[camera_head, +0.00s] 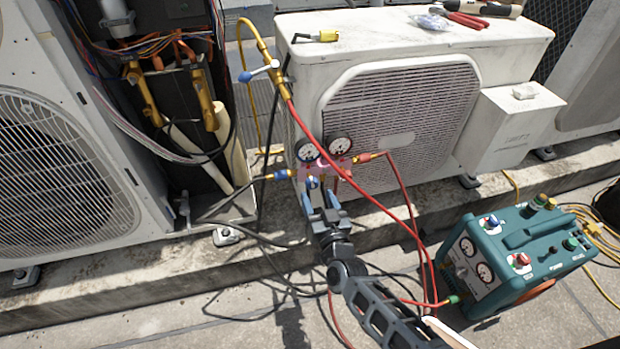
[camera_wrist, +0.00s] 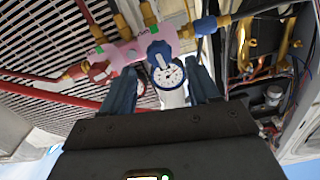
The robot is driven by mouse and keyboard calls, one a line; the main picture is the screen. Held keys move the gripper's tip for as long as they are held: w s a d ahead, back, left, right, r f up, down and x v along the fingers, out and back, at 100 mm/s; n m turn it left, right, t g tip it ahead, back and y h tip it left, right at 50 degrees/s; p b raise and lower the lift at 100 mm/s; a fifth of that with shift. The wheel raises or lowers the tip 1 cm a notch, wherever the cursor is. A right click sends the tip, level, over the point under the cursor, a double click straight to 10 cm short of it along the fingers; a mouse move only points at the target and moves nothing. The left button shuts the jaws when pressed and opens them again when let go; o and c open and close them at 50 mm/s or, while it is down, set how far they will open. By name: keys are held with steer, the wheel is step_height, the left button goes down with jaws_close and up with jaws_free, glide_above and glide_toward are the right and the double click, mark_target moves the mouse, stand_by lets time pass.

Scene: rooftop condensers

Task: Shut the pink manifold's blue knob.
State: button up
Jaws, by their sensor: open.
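The pink manifold (camera_head: 334,168) hangs in front of the condenser's grille, with two round gauges above it. In the wrist view the manifold (camera_wrist: 128,50) crosses the upper middle. Its blue knob (camera_wrist: 158,52) faces me, with one gauge (camera_wrist: 170,76) showing behind and below it. In the head view the blue knob (camera_head: 312,182) is small, just off the fingertips. My gripper (camera_head: 321,197) is open and empty. In the wrist view my gripper (camera_wrist: 163,72) has a finger on either side of the knob's line; contact is not visible.
A red knob (camera_wrist: 98,71) sits on the manifold beside the blue one. Red, yellow and black hoses run around it. A teal recovery machine (camera_head: 515,255) stands at the lower right. Tools (camera_head: 470,12) lie on the white condenser (camera_head: 425,30). A concrete ledge (camera_head: 390,222) runs below.

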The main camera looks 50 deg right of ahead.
mark_target(313, 185)
steer(key=shift+b+x, duration=0.6)
steer(key=shift+x, duration=2.55)
steer(key=c, duration=1)
steer(key=shift+m, duration=0.7)
steer(key=o, duration=1)
steer(key=p+v, duration=0.1)
steer(key=v, duration=0.7)
steer(key=shift+p, duration=0.35)
